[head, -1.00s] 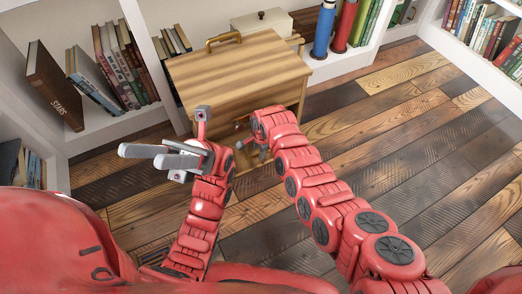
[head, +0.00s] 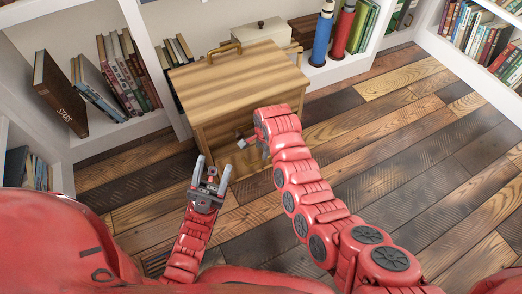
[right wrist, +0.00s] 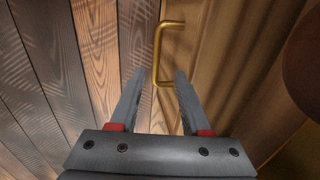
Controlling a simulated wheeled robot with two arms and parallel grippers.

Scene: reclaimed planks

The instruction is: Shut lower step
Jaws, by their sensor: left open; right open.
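A light wooden step cabinet (head: 235,72) with a brass handle on its top stands against the shelves in the head view. A light wood part low at its front, seemingly the lower step (head: 252,159), is mostly hidden behind my right arm. In the right wrist view a brass handle (right wrist: 158,56) is on a wooden face (right wrist: 215,60). My right gripper (right wrist: 158,76) is open, with the handle's near end between its fingertips; I cannot tell whether they touch. My left gripper (head: 213,162) is open and empty, in front of the cabinet, pointing toward it.
Bookshelves (head: 125,130) with books stand at the left and back. A blue bottle (head: 322,35) and a red bottle (head: 343,32) stand on the back shelf, right of a cream box (head: 262,31). The plank floor (head: 400,140) is clear at the right.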

